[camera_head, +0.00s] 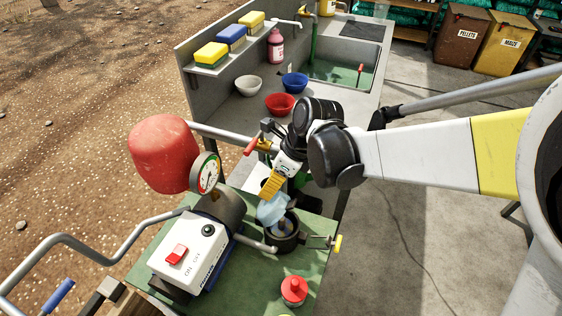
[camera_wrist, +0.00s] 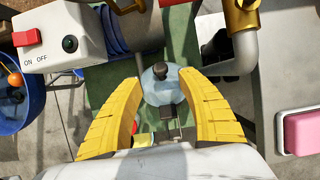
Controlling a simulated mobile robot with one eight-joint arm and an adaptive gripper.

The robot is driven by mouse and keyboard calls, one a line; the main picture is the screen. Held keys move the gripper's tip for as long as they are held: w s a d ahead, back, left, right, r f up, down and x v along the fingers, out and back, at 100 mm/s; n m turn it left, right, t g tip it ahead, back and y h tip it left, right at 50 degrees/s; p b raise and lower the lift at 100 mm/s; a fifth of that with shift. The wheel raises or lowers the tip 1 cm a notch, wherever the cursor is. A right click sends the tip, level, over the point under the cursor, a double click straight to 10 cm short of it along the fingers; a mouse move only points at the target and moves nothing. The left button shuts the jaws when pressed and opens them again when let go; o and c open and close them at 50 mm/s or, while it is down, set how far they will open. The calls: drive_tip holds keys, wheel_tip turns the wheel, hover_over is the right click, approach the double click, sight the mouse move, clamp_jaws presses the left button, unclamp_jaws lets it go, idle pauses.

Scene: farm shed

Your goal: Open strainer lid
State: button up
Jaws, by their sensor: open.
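The strainer lid (camera_head: 272,208) is a pale blue, see-through disc, and it looks tilted up at the far side of the dark round strainer body (camera_head: 284,240), whose inside partly shows. In the wrist view the lid (camera_wrist: 160,92) has a dark knob and lies between and just beyond the yellow fingers. My gripper (camera_head: 266,194) is open above the lid, its fingers pointing down at it; it also shows in the wrist view (camera_wrist: 163,80). I cannot tell whether a finger touches the lid.
A white pump switch box (camera_head: 190,252), a pressure gauge (camera_head: 205,173) and a red tank (camera_head: 162,153) crowd the left. A red-capped bottle (camera_head: 293,290) stands in front on the green bench. A yellow-ended screw (camera_head: 337,244) sticks out right. Bowls and a sink lie behind.

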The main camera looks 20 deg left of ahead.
sight(268, 203)
drive_tip(key=b+x, duration=0.2)
drive_tip(key=x, duration=0.3)
drive_tip(key=shift+f, duration=0.35)
clamp_jaws()
